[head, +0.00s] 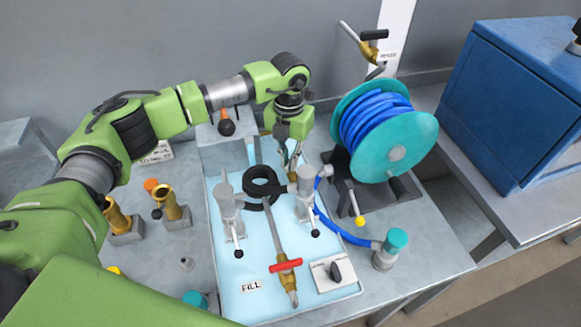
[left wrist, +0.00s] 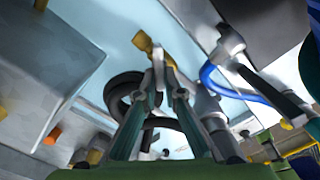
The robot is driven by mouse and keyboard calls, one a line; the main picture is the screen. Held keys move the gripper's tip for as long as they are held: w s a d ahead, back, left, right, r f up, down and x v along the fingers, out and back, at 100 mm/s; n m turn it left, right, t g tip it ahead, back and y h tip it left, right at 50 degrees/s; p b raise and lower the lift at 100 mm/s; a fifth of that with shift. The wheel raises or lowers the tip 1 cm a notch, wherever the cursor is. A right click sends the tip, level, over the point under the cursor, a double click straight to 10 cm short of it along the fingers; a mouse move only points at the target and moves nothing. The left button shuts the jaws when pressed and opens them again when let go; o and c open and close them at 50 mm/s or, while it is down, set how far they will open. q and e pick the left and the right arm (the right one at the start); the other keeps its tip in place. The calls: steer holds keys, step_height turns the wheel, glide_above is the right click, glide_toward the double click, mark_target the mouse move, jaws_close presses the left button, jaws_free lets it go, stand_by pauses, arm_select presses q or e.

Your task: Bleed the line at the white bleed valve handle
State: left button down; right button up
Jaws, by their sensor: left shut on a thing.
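My left gripper (head: 291,165) reaches down over the back of the light-blue panel (head: 245,305), behind the black coil and the two grey fittings. In the left wrist view its fingertips (left wrist: 158,68) are closed together on a small pale piece, which appears to be the white bleed valve handle (left wrist: 157,54). A brass valve part (left wrist: 143,42) lies right beside it. In the head view the fingers mostly hide the handle, and its exact angle cannot be told. My right gripper is not in view.
The black coil (head: 262,182) and grey fittings (head: 229,205) stand close in front of the gripper. A red-handled brass valve (head: 286,265) is at the panel's front. A blue hose reel (head: 380,130) stands right. A blue cabinet (head: 510,100) is farther right. Brass fittings (head: 172,205) stand left.

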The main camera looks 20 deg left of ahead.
arm_select(q)
steer(key=m+b, duration=0.4)
steer(key=m, duration=0.1)
steer(key=shift+w+a+f+b, duration=0.15)
steer(key=shift+w+a+b, duration=0.05)
steer(key=shift+a+b, duration=0.15)
steer(key=shift+w+a+r+m+b, duration=0.1)
steer(key=shift+m+b, duration=0.55)
steer(key=shift+m, duration=0.5)
steer(key=shift+w+r+m+b, duration=0.1)
steer(key=shift+m+b, duration=0.5)
steer(key=shift+m, duration=0.55)
steer(key=c, duration=2.1)
jaws_free()
steer(key=shift+s, duration=0.1)
steer(key=shift+c, duration=0.2)
step_height(320, 180, up, 12)
